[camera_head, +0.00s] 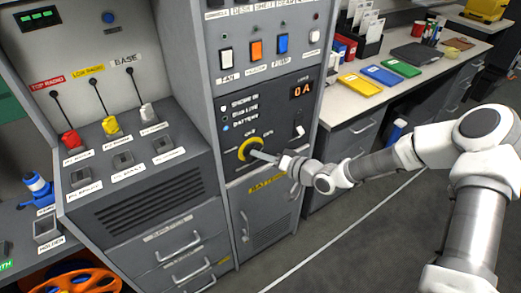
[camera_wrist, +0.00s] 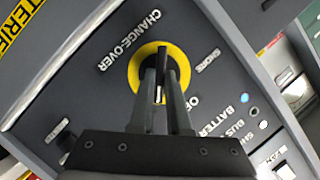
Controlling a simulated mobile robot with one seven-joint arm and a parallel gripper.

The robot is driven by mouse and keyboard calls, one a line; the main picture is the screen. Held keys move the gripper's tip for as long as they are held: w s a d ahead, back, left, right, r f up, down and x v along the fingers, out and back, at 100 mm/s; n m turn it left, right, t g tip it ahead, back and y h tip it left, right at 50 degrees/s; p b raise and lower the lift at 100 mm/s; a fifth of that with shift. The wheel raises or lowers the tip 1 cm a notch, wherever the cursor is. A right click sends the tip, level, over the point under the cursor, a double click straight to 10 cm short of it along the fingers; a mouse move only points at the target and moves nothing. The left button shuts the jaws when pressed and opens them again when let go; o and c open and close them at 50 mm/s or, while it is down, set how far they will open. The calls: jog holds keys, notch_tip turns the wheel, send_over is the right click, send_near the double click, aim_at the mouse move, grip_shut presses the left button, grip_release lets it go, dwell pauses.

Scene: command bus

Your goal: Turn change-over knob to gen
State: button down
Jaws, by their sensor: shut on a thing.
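The change-over knob (camera_head: 244,147) has a yellow ring and sits on the dark panel below the 0A display. In the wrist view, the yellow ring (camera_wrist: 134,70) surrounds a dark knob grip (camera_wrist: 160,54) between my fingers. My gripper (camera_head: 262,155) reaches the knob from the right; its fingers (camera_wrist: 160,80) are shut on the grip. CHANGE-OVER, SHORE and OFF lettering shows around the ring in the wrist view. I see no GEN label; my gripper covers part of the dial surround. The knob's exact pointing direction is hard to tell.
Indicator lights (camera_head: 226,128), with a blue one lit, sit left of the knob. Coloured rocker switches (camera_head: 256,50) are above. A battery cabinet door (camera_head: 262,215) is below. A desk with coloured folders (camera_head: 360,86) stands at right. The floor (camera_head: 345,245) is clear.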

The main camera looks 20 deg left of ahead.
jog(key=shift+w+m+g+y, duration=0.1)
jog(key=shift+m+g+y, duration=0.3)
jog(key=shift+m, duration=0.5)
jog(key=c, duration=0.9)
grip_release()
jog(key=shift+f, duration=0.1)
jog(key=shift+d, duration=0.1)
jog(key=p+v, duration=0.1)
jog(key=v, duration=0.7)
jog(key=p+v, duration=0.1)
jog(key=v, duration=0.8)
jog(key=shift+d+f+p, duration=0.1)
jog(key=shift+f+p, duration=0.1)
jog(key=shift+p, duration=0.1)
